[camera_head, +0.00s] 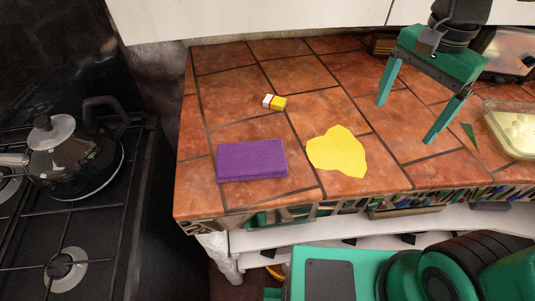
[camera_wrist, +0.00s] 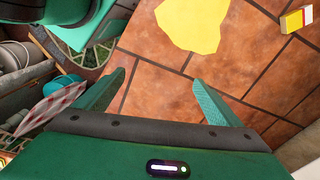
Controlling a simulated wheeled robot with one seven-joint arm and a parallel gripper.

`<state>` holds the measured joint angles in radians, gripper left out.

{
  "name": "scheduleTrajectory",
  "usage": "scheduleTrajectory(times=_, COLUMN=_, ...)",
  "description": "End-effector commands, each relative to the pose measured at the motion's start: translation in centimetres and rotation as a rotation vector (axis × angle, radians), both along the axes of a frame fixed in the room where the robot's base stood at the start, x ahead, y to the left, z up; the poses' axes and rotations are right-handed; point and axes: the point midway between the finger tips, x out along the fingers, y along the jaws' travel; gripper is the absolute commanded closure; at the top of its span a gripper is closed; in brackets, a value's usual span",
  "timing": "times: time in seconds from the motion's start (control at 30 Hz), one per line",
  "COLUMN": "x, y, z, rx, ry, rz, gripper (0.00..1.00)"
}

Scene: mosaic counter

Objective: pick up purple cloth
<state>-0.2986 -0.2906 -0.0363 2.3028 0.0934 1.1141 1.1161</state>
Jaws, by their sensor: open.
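The purple cloth (camera_head: 251,160) is a folded, flat rectangle on the tiled counter, near its front left in the head view. It does not show in the wrist view. My gripper (camera_head: 408,122) is open and empty above the right part of the counter, well to the right of the purple cloth. In the wrist view the two green fingers of my gripper (camera_wrist: 158,84) stand wide apart with bare tile between them.
A yellow flat piece (camera_head: 337,151) lies right of the purple cloth; it also shows in the wrist view (camera_wrist: 190,22). A small yellow-white block (camera_head: 275,102) lies behind. A glass dish (camera_head: 512,132) stands far right. A stove with a black kettle (camera_head: 75,158) is left.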

Motion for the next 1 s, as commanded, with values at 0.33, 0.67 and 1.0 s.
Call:
scheduleTrajectory(times=0.33, x=-0.5, y=19.5, z=2.1, rx=0.014, ry=-0.009, rz=-0.256, gripper=0.12)
scheduleTrajectory(times=0.67, x=-5.6, y=29.6, z=2.8, rx=0.026, ry=0.001, rz=-0.421, gripper=0.12)
scheduleTrajectory(times=1.0, x=-6.2, y=30.3, z=-1.1, rx=0.024, ry=0.004, rz=-0.440, gripper=0.12)
